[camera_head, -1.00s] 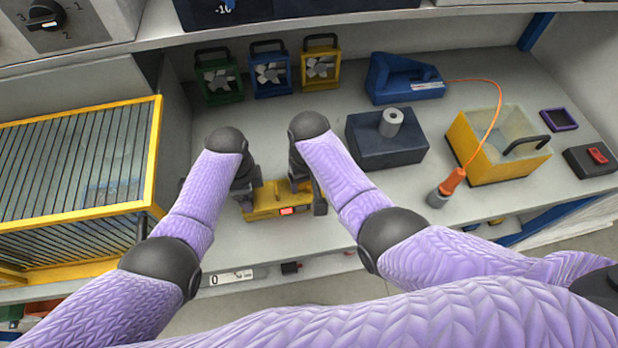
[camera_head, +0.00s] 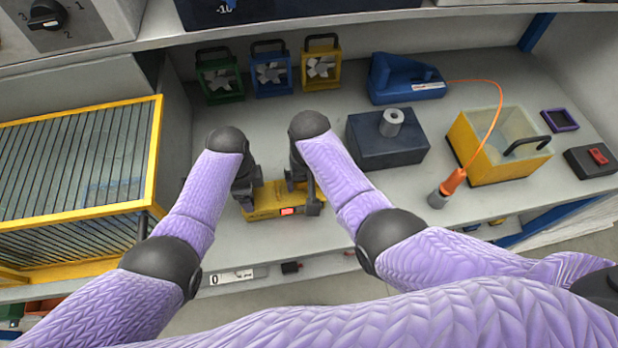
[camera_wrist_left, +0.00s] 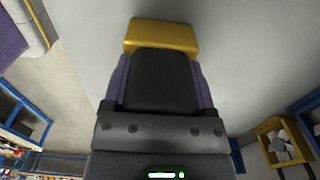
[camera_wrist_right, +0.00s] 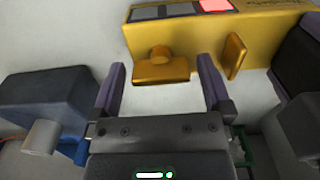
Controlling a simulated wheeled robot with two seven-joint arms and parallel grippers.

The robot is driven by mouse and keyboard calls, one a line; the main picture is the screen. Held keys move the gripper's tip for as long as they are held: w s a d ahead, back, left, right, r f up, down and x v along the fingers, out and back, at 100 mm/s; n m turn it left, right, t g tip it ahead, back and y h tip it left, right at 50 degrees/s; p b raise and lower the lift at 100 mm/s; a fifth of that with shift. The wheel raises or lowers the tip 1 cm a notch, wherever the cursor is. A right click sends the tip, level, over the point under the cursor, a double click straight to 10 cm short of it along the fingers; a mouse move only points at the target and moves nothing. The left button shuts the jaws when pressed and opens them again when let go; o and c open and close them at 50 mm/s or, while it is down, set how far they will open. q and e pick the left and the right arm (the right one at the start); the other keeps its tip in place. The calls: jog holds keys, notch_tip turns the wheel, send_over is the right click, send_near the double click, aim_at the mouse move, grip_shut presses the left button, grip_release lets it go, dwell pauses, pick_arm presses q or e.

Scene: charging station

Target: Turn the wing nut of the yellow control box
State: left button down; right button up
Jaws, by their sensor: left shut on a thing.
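The yellow control box (camera_head: 262,210) stands near the shelf's front edge, with a lit red panel on its side. My left gripper (camera_head: 250,196) is shut on the box's left end; the left wrist view shows the yellow end (camera_wrist_left: 160,35) beyond the fingers. In the right wrist view, a yellow wing nut (camera_wrist_right: 160,68) sticks out from the box face, its flat wing lying crosswise. My right gripper (camera_wrist_right: 162,85) is open, with its fingers apart on either side of the wing nut and seemingly not touching it. A second yellow wing-like part (camera_wrist_right: 235,57) stands upright to the right.
A dark blue block with a grey cylinder (camera_head: 385,150) stands right of my right arm. Three fans stand behind, including a yellow one (camera_head: 321,64). A yellow bin (camera_head: 490,165) and an orange-handled tool (camera_head: 450,187) lie farther right. A yellow-framed cage (camera_head: 75,180) stands left.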

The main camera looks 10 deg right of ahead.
notch_tip(320, 180, up, 12)
dwell(0.5)
